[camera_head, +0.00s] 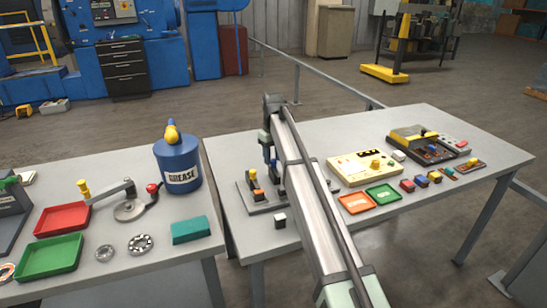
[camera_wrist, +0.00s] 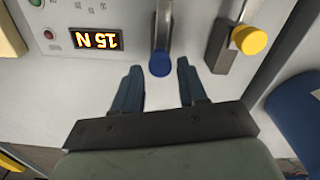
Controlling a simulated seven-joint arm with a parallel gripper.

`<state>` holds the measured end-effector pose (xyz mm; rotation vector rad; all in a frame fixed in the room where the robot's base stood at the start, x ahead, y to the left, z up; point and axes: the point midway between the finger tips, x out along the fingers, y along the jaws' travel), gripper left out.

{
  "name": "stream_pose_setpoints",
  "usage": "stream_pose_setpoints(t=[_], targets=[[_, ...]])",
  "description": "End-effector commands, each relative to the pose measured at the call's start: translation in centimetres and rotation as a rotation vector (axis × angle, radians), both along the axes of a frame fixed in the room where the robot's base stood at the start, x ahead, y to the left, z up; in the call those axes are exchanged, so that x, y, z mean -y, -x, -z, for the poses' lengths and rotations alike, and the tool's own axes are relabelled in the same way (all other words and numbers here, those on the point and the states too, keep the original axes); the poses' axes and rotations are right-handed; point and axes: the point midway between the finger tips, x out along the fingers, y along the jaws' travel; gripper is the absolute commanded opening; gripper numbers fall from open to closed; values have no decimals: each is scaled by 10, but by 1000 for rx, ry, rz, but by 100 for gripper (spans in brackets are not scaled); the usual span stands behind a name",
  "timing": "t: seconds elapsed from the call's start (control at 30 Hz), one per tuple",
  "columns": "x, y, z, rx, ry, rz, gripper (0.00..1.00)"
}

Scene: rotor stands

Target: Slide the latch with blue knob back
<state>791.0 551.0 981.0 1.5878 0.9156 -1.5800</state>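The blue knob (camera_wrist: 160,64) sits at the end of a grey latch bar (camera_wrist: 162,25) on a pale panel in the wrist view. My gripper (camera_wrist: 159,70) is open, with one dark blue finger on each side of the knob. Gaps show between the knob and both fingers, and I cannot tell the height difference. In the head view my gripper (camera_head: 268,158) points down over the grey stand (camera_head: 268,207) at the left of the right table. The blue knob cannot be made out there.
A yellow knob (camera_wrist: 249,40) on a dark block is close to the right finger. A blue grease bucket (camera_head: 178,162) stands on the left table. An orange tray (camera_head: 356,203) and a cream box (camera_head: 363,168) are right of my arm.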

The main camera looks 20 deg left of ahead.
Motion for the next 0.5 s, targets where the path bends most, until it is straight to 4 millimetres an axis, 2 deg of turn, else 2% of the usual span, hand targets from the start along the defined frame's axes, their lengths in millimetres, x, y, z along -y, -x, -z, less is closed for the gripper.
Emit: stream_pose_setpoints(t=[0.1,0.37,0.5], targets=[[1,1,0,-1,2,0,52],[1,1,-1,-2,2,0,52],[1,1,-10,-1,2,0,52]])
